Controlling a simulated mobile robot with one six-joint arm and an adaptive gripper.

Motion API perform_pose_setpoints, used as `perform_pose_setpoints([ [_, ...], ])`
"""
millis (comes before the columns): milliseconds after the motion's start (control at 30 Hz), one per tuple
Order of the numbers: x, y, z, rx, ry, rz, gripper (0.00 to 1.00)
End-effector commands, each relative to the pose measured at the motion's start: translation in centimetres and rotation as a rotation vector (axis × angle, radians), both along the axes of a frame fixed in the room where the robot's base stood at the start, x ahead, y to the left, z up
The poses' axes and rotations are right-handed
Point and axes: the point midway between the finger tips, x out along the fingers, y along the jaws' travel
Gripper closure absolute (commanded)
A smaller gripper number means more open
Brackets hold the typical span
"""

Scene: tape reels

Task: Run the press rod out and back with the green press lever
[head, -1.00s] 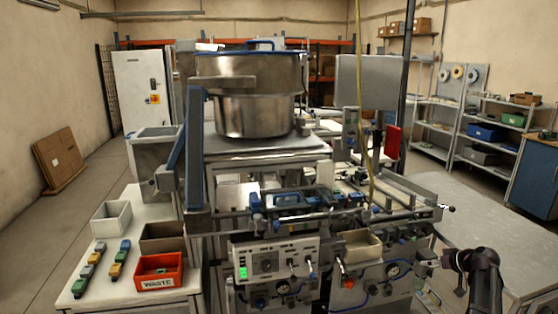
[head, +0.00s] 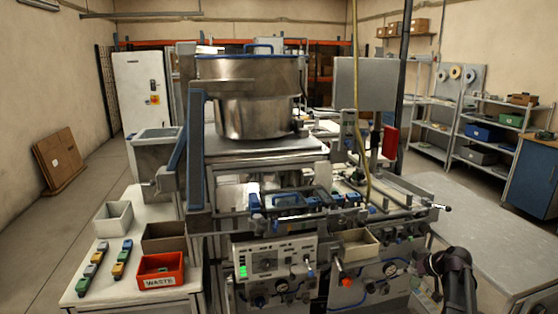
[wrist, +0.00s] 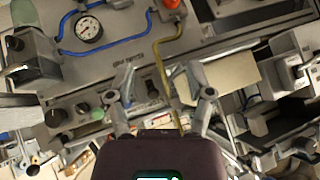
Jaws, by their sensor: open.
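My gripper (wrist: 160,97) is open in the wrist view, its two fingers spread over a grey machine panel (wrist: 75,75). Nothing is visibly held between the fingers. A pale green rounded part (wrist: 25,14) shows at the top left of the wrist view, apart from the fingers; I cannot tell whether it is the press lever. My dark arm (head: 452,268) is at the lower right in the head view, beside the machine's front; its fingertips are not clear there. The press rod cannot be picked out with certainty.
A pressure gauge (wrist: 89,29) with blue hose and an orange-red knob (wrist: 172,4) sit on the panel. A beige bin (head: 358,247) is at the machine front. A red waste bin (head: 160,270) stands at the left. A bare grey table (head: 490,240) lies at the right.

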Motion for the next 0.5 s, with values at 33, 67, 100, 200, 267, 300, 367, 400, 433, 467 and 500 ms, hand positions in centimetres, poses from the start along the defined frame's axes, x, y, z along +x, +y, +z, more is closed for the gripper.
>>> perform_pose_setpoints([
  [33,-0.6,1.5,0.1,-0.004,0.025,0.008,0.33],
  [67,-0.8,2.2,0.0,-0.005,0.041,0.008,0.33],
  [100,-1.2,3.4,0.0,-0.009,0.067,0.012,0.33],
  [200,-2.5,6.6,-0.2,-0.024,0.141,0.014,0.33],
  [267,-3.5,8.6,-0.3,-0.036,0.189,0.015,0.33],
  [300,-4.1,9.8,-0.4,-0.047,0.220,0.013,0.33],
  [367,-5.1,11.6,-0.5,-0.062,0.267,0.009,0.33],
  [400,-5.8,12.7,-0.6,-0.075,0.297,0.004,0.33],
  [433,-6.3,13.6,-0.6,-0.085,0.319,0.001,0.33],
  [467,-6.9,14.4,-0.6,-0.096,0.340,-0.003,0.33],
  [500,-7.7,15.4,-0.6,-0.111,0.369,-0.008,0.33],
])
